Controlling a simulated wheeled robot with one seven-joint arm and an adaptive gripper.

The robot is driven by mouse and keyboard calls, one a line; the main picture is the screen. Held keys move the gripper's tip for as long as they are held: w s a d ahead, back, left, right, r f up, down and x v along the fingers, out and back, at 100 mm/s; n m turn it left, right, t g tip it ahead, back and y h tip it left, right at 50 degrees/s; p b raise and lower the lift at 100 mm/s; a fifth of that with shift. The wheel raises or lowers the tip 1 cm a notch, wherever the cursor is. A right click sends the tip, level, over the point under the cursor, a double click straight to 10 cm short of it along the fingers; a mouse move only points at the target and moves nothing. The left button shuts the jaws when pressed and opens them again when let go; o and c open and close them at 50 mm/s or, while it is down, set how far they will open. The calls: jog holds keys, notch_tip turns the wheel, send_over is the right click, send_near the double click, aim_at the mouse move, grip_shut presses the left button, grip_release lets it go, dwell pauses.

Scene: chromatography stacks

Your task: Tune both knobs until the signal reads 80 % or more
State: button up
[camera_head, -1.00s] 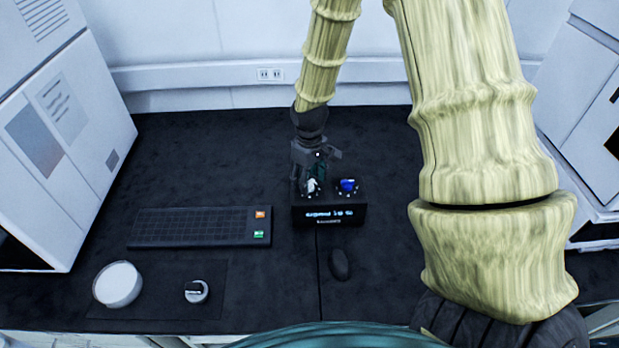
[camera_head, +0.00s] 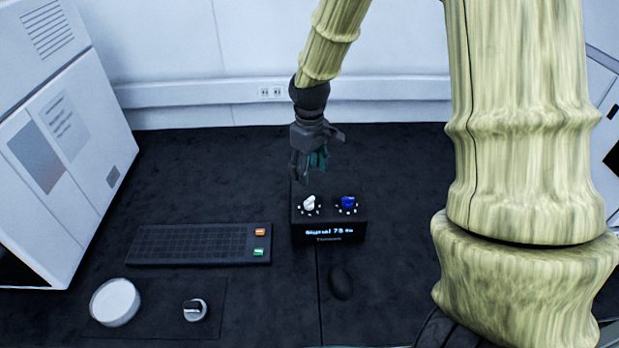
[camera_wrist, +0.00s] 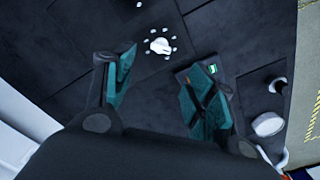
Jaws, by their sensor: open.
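The black tuner box (camera_head: 328,218) stands on the dark bench in the head view. Its front display (camera_head: 330,231) appears to read "Signal 73 %", though the small text is slightly blurred. On its top are a white knob (camera_head: 309,202) at left and a blue knob (camera_head: 348,202) at right, each ringed by pale dots. My gripper (camera_head: 309,176) is open and empty, above and behind the white knob, apart from it. In the wrist view the white knob (camera_wrist: 160,46) lies beyond and between the spread teal fingertips (camera_wrist: 160,75). The blue knob is not clearly visible there.
A keyboard (camera_head: 198,244) with orange and green keys lies left of the box. A mouse (camera_head: 340,281) lies in front. A white round container (camera_head: 115,302) and a small dial-like item (camera_head: 195,310) sit front left. A tall white instrument (camera_head: 62,150) stands left.

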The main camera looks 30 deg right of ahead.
jog(key=shift+r, duration=0.7)
